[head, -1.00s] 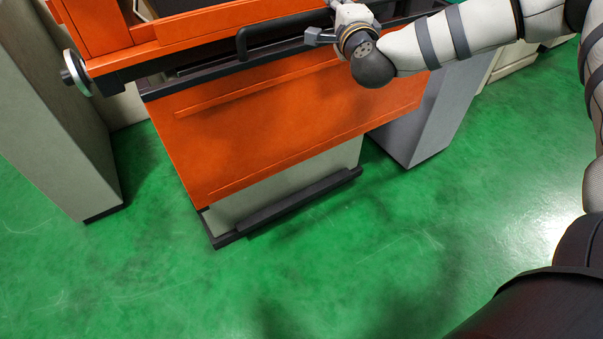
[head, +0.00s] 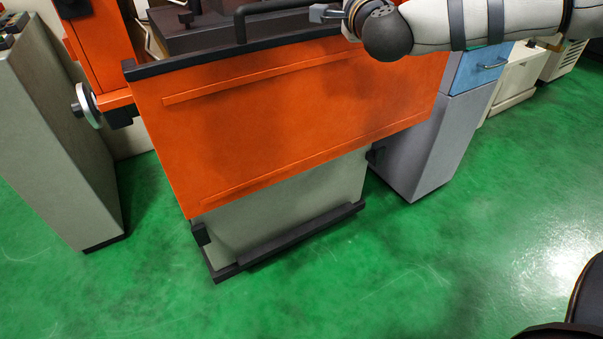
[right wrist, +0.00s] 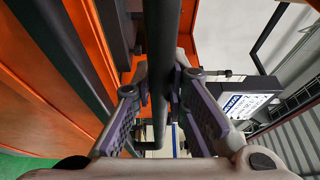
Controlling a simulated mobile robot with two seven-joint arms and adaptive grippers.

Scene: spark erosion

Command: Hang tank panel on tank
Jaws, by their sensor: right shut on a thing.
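The tank panel (head: 300,110) is a wide orange plate with a black top edge and a black bar handle (head: 239,25). It hangs tilted in the head view, in front of the grey-green machine body (head: 290,200), which shows below it. Small black brackets show at the body's left (head: 200,233) and right (head: 376,154), just below the panel. My right gripper (head: 335,13) is at the handle's right part. In the right wrist view its fingers (right wrist: 162,90) are closed around the black handle bar (right wrist: 160,45). Contact between panel and tank is hidden. My left gripper is out of view.
A grey-green cabinet (head: 50,140) stands at the left, near a handwheel (head: 87,105). A grey cabinet with a blue drawer (head: 478,70) stands close on the right. A black ledge (head: 290,238) runs along the machine's foot. The green floor in front is clear.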

